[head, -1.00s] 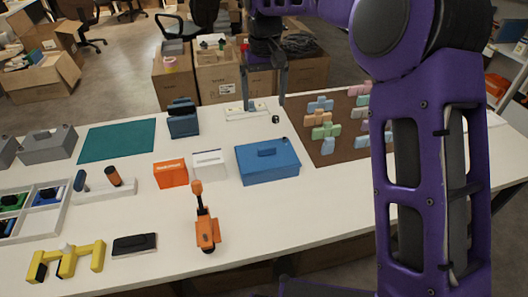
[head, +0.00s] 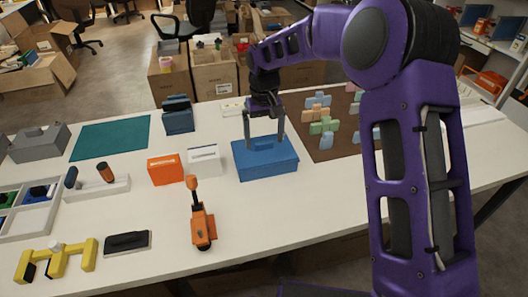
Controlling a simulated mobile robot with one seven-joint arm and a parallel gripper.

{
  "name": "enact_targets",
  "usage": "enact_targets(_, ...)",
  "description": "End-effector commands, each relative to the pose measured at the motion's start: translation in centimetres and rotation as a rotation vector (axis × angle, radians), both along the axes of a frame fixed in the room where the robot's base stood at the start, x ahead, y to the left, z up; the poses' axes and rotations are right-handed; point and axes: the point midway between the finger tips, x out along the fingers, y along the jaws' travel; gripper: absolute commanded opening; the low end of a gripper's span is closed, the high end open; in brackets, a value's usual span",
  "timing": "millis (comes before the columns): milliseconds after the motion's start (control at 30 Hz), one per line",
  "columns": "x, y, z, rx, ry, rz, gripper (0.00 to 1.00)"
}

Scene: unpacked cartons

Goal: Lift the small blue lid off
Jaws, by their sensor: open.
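A blue box with a flat blue lid (head: 280,158) stands on the white table right of centre. A raised blue handle (head: 264,144) is on top of the lid, and the lid sits closed on the box. My gripper (head: 263,141) is over this lid, pointing down and open. One finger is at the left of the handle and one at the right, near the lid's top; whether they touch it I cannot tell. A smaller dark blue box-like object (head: 179,121) stands farther back on the left.
An orange box (head: 165,170) and a white box (head: 204,161) stand just left of the blue box. A brown mat (head: 312,148) with pastel cross-shaped pieces lies to its right. An orange tool-like object (head: 202,226) stands in front. The table's front right is clear.

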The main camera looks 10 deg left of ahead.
Motion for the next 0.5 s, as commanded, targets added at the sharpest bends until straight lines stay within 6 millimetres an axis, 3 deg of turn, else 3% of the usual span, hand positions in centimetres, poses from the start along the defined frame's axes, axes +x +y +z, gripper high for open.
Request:
enact_targets(100, -0.04, 0.03, -1.47, -0.001, 0.000, 0.001, 1.00)
enact_targets(333, -0.01, 0.03, -1.51, 0.000, -0.001, 0.001, 0.98)
enact_targets(500, -0.01, 0.03, -1.49, 0.000, -0.001, 0.001, 0.68)
